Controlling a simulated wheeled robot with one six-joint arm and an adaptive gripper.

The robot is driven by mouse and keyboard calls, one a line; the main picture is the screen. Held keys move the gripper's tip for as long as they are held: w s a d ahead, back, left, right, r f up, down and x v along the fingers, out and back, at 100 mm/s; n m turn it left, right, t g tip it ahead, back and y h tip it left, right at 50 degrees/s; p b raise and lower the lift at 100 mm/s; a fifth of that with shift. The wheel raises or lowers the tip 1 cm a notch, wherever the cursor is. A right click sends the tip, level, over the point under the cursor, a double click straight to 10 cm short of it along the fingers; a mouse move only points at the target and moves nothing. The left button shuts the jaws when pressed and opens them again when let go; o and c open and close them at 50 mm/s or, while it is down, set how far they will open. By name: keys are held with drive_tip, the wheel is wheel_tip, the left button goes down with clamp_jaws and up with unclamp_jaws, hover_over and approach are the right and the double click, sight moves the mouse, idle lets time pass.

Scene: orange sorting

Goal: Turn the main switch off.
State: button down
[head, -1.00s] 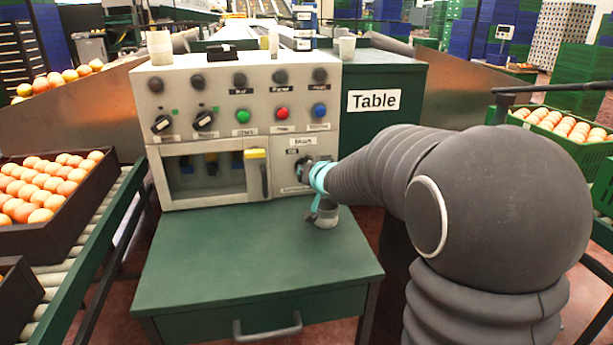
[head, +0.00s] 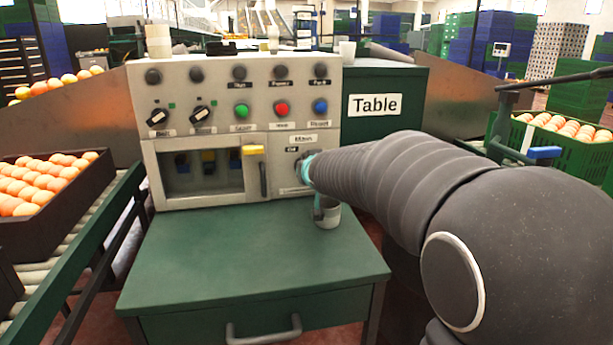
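The main switch (head: 300,168) is on the lower right of the grey control panel (head: 220,75), under a label reading "Main" and beside a small "Off" label. My gripper (head: 309,170) is at the switch, and my arm covers its right part. The fingers are mostly hidden behind the wrist, so I cannot tell whether they are open, shut or gripping the knob. The way the knob points is also hidden.
Green, red and blue buttons sit above. Crates of oranges (head: 45,185) flank the table. The table's front is clear.

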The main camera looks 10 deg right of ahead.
idle(0.6)
drive_tip(key=c, duration=1.1)
unclamp_jaws()
drive_tip(key=shift+s+r, duration=0.1)
drive_tip(key=v, duration=1.1)
drive_tip(key=shift+s+r, duration=0.2)
drive_tip(key=shift+s, duration=0.15)
